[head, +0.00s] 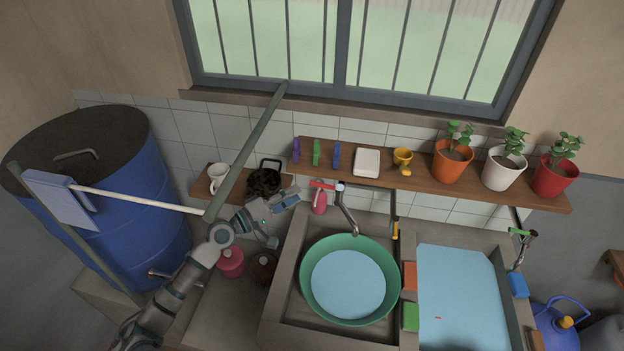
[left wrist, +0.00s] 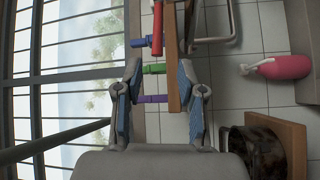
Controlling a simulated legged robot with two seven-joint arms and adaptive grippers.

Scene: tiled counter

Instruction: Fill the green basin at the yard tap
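The green basin (head: 307,300) stands in the left sink under the tap and holds light blue water below its rim. The tap (head: 346,208) has a red lever (head: 322,186), and its curved spout hangs over the basin's back edge. I cannot make out a stream. My left gripper (head: 288,217) is left of the tap, with its fingers apart and empty. In the left wrist view the open fingers (left wrist: 160,75) point toward the red lever (left wrist: 157,30), which lies ahead of their tips, apart from them. My right gripper is not in view.
A wooden shelf (head: 470,188) above the sinks carries pegs, soap, a yellow cup and potted plants. A second sink (head: 508,300) with water is at right. A blue barrel (head: 145,215) and a pale-handled brush (head: 135,200) are left.

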